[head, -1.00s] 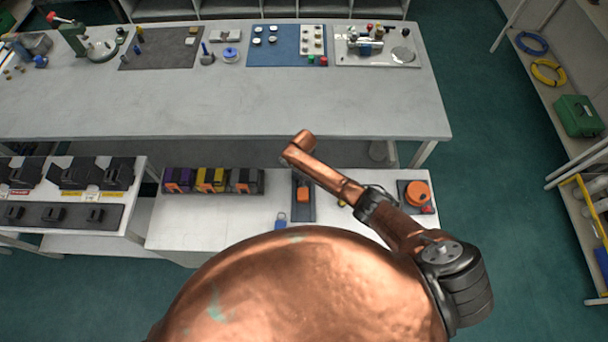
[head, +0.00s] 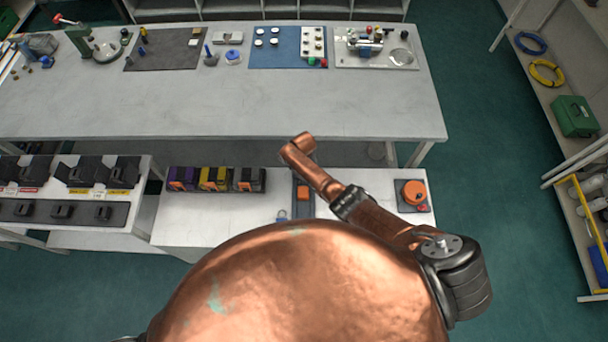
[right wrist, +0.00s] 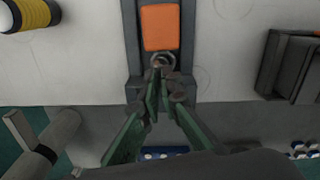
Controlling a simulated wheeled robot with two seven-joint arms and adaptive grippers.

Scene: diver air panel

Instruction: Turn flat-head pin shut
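In the right wrist view an orange block (right wrist: 160,27) sits in a dark grey channel-like holder (right wrist: 131,45). A small metal ring-shaped fitting (right wrist: 163,58) is at the block's end. My right gripper's (right wrist: 164,84) green fingers converge right at this fitting, with their tips close together. The flat-head pin cannot be told apart there, and I cannot see whether anything is gripped. In the head view the orange block (head: 303,194) lies on the near table, and my right arm reaches over just beyond it. That gripper is hidden there. My left gripper is out of view.
Purple, yellow and black boxes (head: 215,180) stand left of the holder on the near table (head: 365,190). A round orange item (head: 413,192) on a dark base is at the right. The long bench (head: 215,108) lies behind.

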